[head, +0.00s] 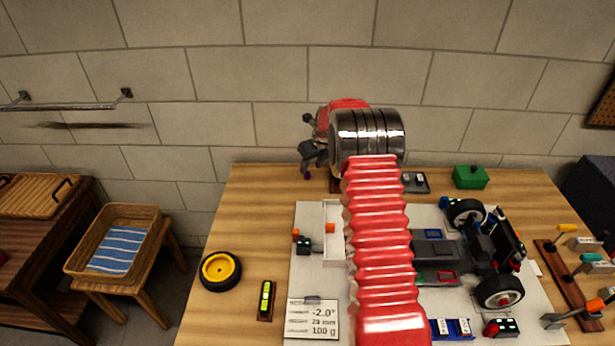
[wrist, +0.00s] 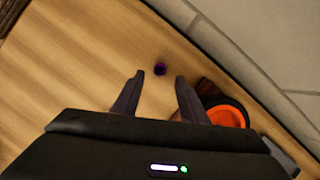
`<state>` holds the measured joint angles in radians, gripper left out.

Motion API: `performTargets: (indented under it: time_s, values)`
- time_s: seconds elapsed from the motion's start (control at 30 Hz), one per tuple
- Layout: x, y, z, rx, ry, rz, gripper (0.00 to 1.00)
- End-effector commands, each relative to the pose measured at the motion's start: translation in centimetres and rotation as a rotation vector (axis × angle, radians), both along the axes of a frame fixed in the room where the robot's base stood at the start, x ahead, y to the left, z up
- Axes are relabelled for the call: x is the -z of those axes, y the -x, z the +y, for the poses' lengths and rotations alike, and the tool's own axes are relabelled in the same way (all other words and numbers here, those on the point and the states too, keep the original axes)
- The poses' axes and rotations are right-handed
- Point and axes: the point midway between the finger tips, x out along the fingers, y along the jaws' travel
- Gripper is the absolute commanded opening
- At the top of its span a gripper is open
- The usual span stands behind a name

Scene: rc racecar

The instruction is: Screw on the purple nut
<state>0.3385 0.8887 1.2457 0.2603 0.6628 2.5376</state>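The small purple nut (wrist: 160,69) lies on the wooden table in the wrist view, just past the fingertips and roughly centred between them. In the head view a small purple spot, likely the nut (head: 307,176), shows under my gripper (head: 309,163) at the table's back left corner. My gripper is open and empty, with its two dark fingers apart in the wrist view (wrist: 159,78). The car chassis (head: 470,250) sits on the right of the white mat, partly hidden by my red arm. A loose wheel with a yellow hub (head: 221,271) lies at the left.
An orange round piece in a dark ring (wrist: 228,114) is right of the fingers, near the wall. A green box (head: 470,177) stands at the back. A level (head: 265,300) and a display card (head: 311,319) lie in front. A tool rack (head: 572,278) is at the right.

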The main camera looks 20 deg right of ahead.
Motion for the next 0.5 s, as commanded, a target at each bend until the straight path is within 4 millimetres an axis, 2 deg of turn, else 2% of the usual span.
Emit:
performTargets:
  time_s: [0.27,0.5]
  values:
    - [0.2,0.0,0.0,0.000,0.000,0.001,0.39]
    - [2.8,-0.7,0.1,0.000,-0.001,0.003,0.39]
